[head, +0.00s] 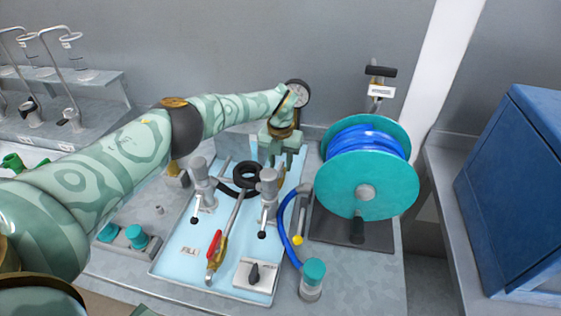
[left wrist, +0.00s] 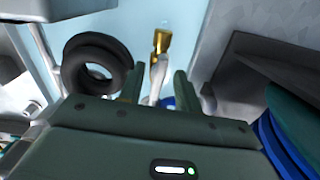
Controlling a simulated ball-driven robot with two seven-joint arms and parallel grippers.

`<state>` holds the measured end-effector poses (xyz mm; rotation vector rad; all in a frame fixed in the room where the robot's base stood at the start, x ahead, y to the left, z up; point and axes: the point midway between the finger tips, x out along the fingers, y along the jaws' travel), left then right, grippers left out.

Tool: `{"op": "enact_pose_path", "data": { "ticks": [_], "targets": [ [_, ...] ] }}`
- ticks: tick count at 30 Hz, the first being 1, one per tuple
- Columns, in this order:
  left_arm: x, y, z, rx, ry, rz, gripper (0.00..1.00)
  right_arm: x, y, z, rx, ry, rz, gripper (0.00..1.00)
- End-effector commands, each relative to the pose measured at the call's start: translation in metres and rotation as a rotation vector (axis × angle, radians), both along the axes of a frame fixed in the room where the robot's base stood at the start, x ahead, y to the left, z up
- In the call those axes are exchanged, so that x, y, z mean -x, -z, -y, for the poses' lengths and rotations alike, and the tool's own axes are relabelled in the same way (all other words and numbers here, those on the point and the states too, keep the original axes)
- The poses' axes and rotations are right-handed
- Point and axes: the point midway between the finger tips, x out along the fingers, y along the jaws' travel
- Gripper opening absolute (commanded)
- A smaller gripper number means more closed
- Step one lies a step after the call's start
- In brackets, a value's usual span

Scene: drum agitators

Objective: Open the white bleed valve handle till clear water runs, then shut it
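In the left wrist view a brass valve body (left wrist: 160,40) has a slim white handle (left wrist: 155,75) reaching toward my left gripper (left wrist: 156,86). The two dark green fingers stand apart, one on each side of the white handle, with gaps visible. I see no running water. My right gripper is not in view.
A teal reel (head: 365,190) with blue hose stands just right of the tray. Two grey fittings (head: 268,185), black rings (head: 247,175), a red-handled valve (head: 217,248) and a switch box (head: 255,275) crowd the tray. A blue cabinet (head: 515,190) is far right.

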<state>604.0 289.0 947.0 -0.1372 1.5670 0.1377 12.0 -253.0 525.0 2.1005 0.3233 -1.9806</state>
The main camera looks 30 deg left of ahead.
Motion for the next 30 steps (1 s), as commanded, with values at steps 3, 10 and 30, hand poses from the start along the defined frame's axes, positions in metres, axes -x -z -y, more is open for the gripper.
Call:
{"op": "enact_pose_path", "data": {
  "ticks": [3,10,30],
  "targets": [
    [-0.001,-0.021,-0.001,0.000,0.000,0.004,0.34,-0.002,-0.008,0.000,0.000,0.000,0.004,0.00],
    [-0.001,-0.083,0.000,0.000,0.001,0.006,0.34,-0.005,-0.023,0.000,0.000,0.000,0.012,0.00],
    [0.000,-0.160,0.000,0.000,-0.001,0.000,0.34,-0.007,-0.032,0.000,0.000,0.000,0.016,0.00]
  ]
}}
